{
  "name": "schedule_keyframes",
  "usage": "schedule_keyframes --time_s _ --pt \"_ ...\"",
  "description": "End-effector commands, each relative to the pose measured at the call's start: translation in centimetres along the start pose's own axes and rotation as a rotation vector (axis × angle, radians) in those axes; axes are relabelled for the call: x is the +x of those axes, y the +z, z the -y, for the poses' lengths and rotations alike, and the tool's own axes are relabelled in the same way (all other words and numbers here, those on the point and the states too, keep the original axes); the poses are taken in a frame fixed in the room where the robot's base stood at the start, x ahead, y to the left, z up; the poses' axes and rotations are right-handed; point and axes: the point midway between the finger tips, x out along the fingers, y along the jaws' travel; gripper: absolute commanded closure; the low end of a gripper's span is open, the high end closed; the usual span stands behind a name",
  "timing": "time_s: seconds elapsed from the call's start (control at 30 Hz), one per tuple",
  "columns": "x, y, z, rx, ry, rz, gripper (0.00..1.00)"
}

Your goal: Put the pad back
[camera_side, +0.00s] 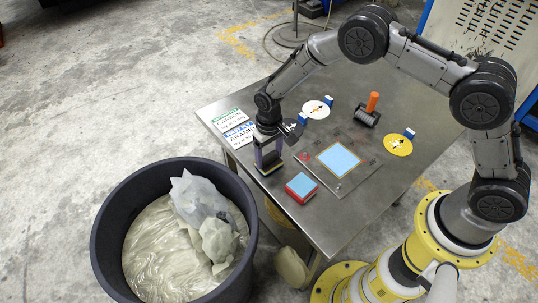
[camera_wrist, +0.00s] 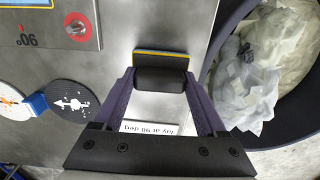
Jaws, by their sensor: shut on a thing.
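My gripper (camera_side: 267,155) points down at the left front part of the table. It is shut on a dark block with a thin yellow and blue edge, which I take to be the pad (camera_wrist: 161,72). In the wrist view, the pad sits between both fingertips of my gripper (camera_wrist: 160,84). In the side view its yellow underside edge (camera_side: 268,171) shows low, near the tabletop; I cannot tell whether it touches. A red block with a light blue top (camera_side: 301,187) stands to the right of my gripper. A light blue square (camera_side: 339,160) lies on a flat plate (camera_side: 367,168).
Carbon (camera_side: 228,115) and aramid (camera_side: 240,134) cards lie left. A white disc (camera_side: 316,110), an orange-handled roller (camera_side: 369,108) and a yellow disc (camera_side: 398,146) lie behind and right. A black bin (camera_side: 105,240) with plastic bags stands beyond the table's front left edge.

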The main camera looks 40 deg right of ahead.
Motion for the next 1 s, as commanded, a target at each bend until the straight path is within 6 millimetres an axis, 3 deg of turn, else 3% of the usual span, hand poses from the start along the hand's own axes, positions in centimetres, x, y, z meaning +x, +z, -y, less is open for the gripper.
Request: schedule_keyframes --time_s 0.37,0.4,0.5,0.8,1.0 --pt "0.4 -0.1 0.0 0.0 0.0 -0.002 0.88" --pt "0.4 -0.1 0.0 0.0 -0.001 -0.002 0.19" --pt "0.3 -0.1 0.0 0.0 -0.001 -0.002 0.01" --pt "0.1 -0.1 0.0 0.0 -0.001 -0.003 0.0" --pt "-2.6 -0.2 0.1 0.0 -0.002 -0.007 0.0"
